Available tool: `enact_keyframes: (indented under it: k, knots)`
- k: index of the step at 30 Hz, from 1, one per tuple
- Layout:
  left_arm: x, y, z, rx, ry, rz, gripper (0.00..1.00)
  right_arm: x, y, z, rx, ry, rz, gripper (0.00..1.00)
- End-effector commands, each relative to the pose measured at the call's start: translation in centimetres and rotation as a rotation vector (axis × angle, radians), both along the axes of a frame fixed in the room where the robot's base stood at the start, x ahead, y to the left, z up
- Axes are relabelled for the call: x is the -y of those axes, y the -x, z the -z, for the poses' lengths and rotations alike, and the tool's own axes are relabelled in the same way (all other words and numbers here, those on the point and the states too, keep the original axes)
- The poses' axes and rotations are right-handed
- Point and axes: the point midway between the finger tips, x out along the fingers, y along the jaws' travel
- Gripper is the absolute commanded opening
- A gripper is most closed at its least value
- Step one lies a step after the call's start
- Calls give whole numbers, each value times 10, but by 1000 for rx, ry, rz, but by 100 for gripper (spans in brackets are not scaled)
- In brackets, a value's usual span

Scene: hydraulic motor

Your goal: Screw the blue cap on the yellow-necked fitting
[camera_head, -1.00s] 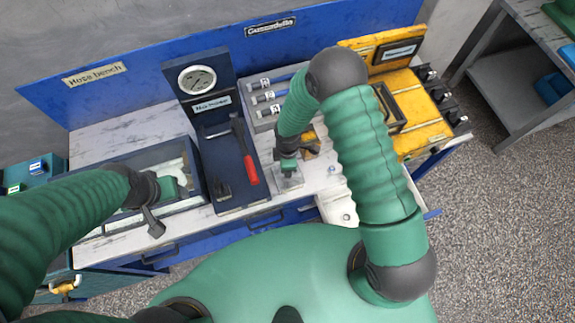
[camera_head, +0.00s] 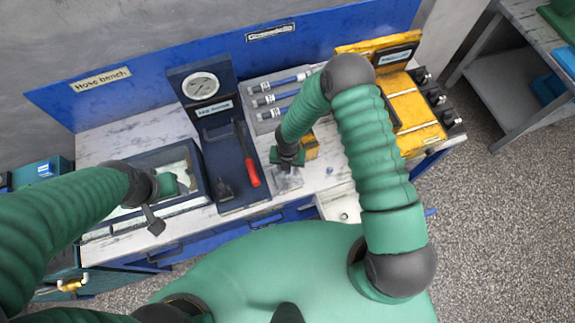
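My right gripper (camera_head: 288,161) points down over a small clear block (camera_head: 287,180) on the bench front. Its own body hides the fingertips, so I cannot tell whether it is open or holds anything. A yellow part (camera_head: 311,148) shows partly behind it; I cannot tell whether it belongs to the fitting. I cannot make out the blue cap or the yellow neck. Several hoses with labelled ends (camera_head: 268,100) lie in a grey rack behind the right gripper. My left gripper (camera_head: 153,222) hangs at the front edge of the glass-topped case, away from the block; its finger opening is unclear.
The glass-topped case (camera_head: 196,190) is at the left. A yellow machine (camera_head: 415,130) with black knobs is at the right. A white container (camera_head: 340,203) sits at the front edge.

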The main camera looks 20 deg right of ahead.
Motion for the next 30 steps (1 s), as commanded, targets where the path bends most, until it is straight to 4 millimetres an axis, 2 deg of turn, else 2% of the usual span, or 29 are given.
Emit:
enact_keyframes:
  k: [1, 4, 7, 15, 17, 24, 27, 30]
  knots:
    - [0, 0, -13, 1, 0, 0, 61, 0, 1, -7, -2, -1, -126, 36]
    - [0, 0, -18, 1, 0, 0, 61, 0, 0, -4, -1, -1, -340, 36]
    - [0, 0, -18, 1, 0, 0, 61, 0, 0, -1, 0, 0, -425, 36]
    - [0, 0, -19, 0, 0, 0, 61, 0, 0, -2, -1, -1, -460, 36]
    - [0, 0, -24, 0, 0, 0, 61, 0, 0, -4, -1, -1, -554, 36]
    - [0, 0, -35, 0, 0, 0, 61, 0, -1, -2, -1, -1, -1107, 36]
    - [0, 0, -35, 0, 0, 0, 61, 0, -1, -1, -1, -1, -1214, 36]
    - [0, 0, -35, 0, 0, 0, 61, 0, -1, -1, 0, 0, -1229, 36]
